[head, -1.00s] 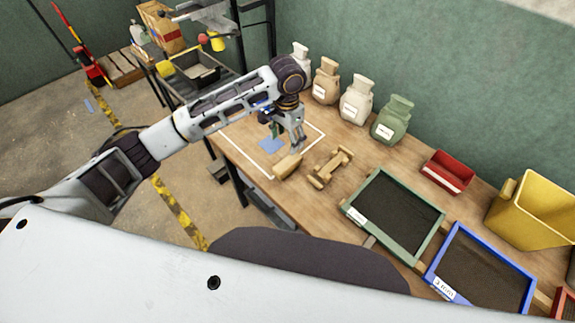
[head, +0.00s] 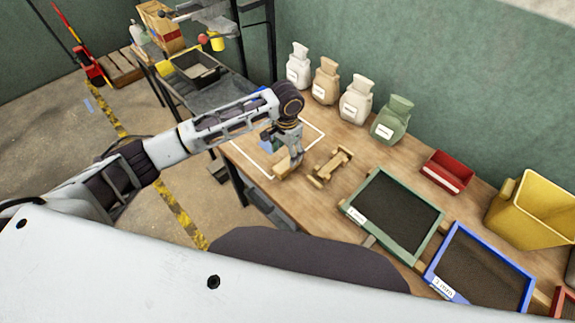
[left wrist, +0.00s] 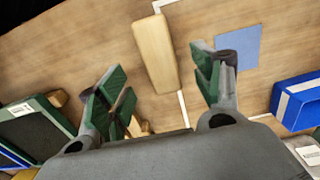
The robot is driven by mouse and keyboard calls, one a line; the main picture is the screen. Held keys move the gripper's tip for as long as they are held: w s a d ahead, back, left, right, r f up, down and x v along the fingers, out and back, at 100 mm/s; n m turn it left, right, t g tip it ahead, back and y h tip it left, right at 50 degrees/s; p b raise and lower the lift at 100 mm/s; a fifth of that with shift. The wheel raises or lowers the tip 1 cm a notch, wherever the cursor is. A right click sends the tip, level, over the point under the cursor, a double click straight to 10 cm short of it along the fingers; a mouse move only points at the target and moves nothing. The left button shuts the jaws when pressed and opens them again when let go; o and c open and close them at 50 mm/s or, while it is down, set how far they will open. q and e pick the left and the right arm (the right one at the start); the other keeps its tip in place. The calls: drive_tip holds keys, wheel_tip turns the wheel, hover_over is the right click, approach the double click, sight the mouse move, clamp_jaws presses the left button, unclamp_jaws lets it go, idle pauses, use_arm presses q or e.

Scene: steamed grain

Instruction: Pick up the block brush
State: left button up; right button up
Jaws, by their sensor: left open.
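The block brush, a pale wooden block (head: 283,171), lies on the workbench at the edge of a white outlined square. In the head view my left gripper (head: 287,153) is just over it and hides part of it. In the left wrist view the brush (left wrist: 155,52) shows whole, lying lengthwise between the two spread green-padded fingers (left wrist: 160,75). The left gripper is open and empty; I cannot tell its exact height over the brush. The bristles are not visible. My right gripper is not in view.
A wooden tool with wide ends (head: 331,167) lies right of the brush. A green-framed tray (head: 396,260) and blue-framed tray (head: 525,300) are further right. Several bottle-shaped sacks (head: 355,99) line the wall. A blue square (left wrist: 238,46) lies near the brush.

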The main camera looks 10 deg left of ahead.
sight(286, 163)
use_arm(q)
drive_tip(key=shift+f, duration=0.9)
drive_tip(key=shift+f, duration=0.15)
drive_tip(key=shift+s+f+p, duration=0.2)
drive_tip(key=shift+f+p, duration=0.2)
drive_tip(key=shift+f, duration=2.05)
drive_tip(key=shift+a, duration=0.1)
drive_tip(key=c, duration=1.3)
drive_tip(key=shift+o, duration=0.2)
drive_tip(key=shift+r, duration=0.1)
drive_tip(key=shift+r+b, duration=0.3)
drive_tip(key=shift+r, duration=4.65)
